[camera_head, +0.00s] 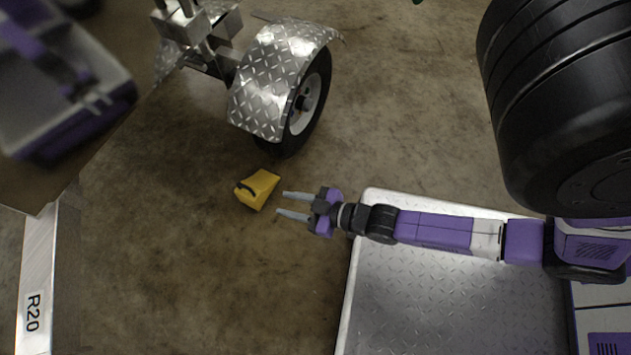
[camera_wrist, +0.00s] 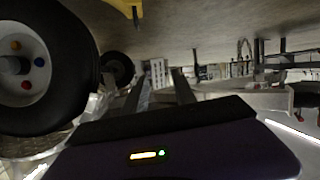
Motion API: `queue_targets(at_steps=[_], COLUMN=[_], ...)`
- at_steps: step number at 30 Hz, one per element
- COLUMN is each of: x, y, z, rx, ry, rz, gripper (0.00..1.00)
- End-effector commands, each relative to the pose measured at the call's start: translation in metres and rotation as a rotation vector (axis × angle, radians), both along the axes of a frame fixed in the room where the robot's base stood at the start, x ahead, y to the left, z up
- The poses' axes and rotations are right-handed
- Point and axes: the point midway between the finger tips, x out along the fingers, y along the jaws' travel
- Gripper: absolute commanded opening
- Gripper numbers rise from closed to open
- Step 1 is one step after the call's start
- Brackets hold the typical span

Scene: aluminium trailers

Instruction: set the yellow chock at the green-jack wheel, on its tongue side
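The yellow chock (camera_head: 257,189) lies on the concrete floor in the head view, with a dark mark on its left part. It also shows cut off at the top of the wrist view (camera_wrist: 128,8). My gripper (camera_head: 281,204) is open and empty, its fingers pointing left just to the right of the chock, not around it. Both fingers also show in the wrist view (camera_wrist: 157,80). A trailer wheel (camera_head: 306,105) under a tread-plate fender stands above the chock in the head view. No green jack can be made out beside this wheel.
The trailer's metal frame (camera_head: 205,35) is left of the fender. A large wheel (camera_wrist: 35,70) fills the wrist view's left. Floor around the chock is clear.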

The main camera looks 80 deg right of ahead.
Motion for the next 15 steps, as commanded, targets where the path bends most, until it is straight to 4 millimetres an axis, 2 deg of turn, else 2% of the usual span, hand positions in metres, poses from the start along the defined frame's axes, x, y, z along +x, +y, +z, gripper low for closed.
queue_targets(at_steps=[1,5,6,12,15], x=[-0.018,-0.050,-0.058,-0.085,-0.090], y=[0.014,0.048,0.059,0.098,0.107], z=[0.022,0.079,0.099,0.189,0.219], rx=[0.002,0.023,0.031,0.081,0.098], ry=[-0.003,-0.019,-0.026,-0.056,-0.067], rz=[0.022,0.066,0.077,0.104,0.105], gripper=[0.33,0.33,0.33,0.33,0.33])
